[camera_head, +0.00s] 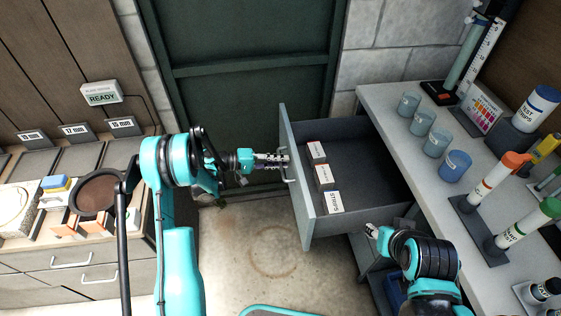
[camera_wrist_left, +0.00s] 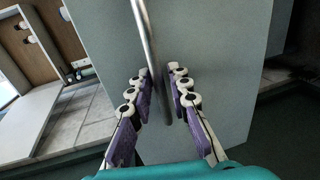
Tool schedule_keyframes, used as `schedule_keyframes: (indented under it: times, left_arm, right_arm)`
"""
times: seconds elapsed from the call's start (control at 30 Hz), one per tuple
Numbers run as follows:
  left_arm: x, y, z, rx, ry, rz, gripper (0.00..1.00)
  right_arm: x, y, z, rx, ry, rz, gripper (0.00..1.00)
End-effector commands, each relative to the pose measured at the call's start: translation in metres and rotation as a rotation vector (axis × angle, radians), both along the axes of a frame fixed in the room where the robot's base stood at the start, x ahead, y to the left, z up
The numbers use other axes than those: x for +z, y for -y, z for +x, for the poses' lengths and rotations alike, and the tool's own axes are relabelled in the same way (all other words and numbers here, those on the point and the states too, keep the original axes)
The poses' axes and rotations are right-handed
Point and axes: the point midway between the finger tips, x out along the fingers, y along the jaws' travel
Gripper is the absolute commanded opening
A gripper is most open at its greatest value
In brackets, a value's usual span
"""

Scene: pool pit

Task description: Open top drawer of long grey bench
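The long grey bench (camera_head: 395,112) runs along the right in the head view. Its top drawer (camera_head: 300,185) is pulled well out, with several small white boxes (camera_head: 324,176) inside. My left gripper (camera_head: 283,161) is at the metal handle on the drawer's front. In the left wrist view, the handle (camera_wrist_left: 146,40) passes between the two fingers of this gripper (camera_wrist_left: 160,90), with a gap showing between them, against the grey drawer front (camera_wrist_left: 225,60). My right gripper (camera_head: 371,231) is beside the drawer's near side; its finger opening is too small to tell.
Blue cups (camera_head: 437,142) and upright marker-like tubes (camera_head: 500,178) stand on the bench top. A cabinet with drawers (camera_head: 80,262) stands at the left. A dark green door (camera_head: 240,100) is behind. Bare floor (camera_head: 265,250) lies in front of the open drawer.

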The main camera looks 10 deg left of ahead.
Motion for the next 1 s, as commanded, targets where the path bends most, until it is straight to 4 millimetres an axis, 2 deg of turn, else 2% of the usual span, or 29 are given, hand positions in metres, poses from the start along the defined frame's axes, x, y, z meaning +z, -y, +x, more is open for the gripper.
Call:
schedule_keyframes:
  times: [0.23,0.37,0.7,0.9,1.0]
  left_arm:
    - [0.001,-0.001,0.000,0.001,0.001,-0.001,0.18]
    - [0.003,-0.012,-0.004,0.002,0.001,-0.001,0.18]
    - [0.017,-0.078,-0.027,0.004,0.000,-0.001,0.18]
    - [0.023,-0.104,-0.037,0.003,0.001,0.000,0.18]
    - [0.024,-0.109,-0.039,0.000,0.000,0.000,0.18]
  right_arm:
    - [0.000,0.000,0.000,0.000,0.000,0.000,0.40]
    - [0.000,0.000,0.000,0.000,0.000,0.000,0.40]
    - [0.000,0.000,0.000,0.000,0.000,0.000,0.40]
    - [0.000,0.000,0.000,0.000,0.000,0.000,0.40]
    - [0.000,0.000,0.000,0.000,0.000,0.000,0.40]
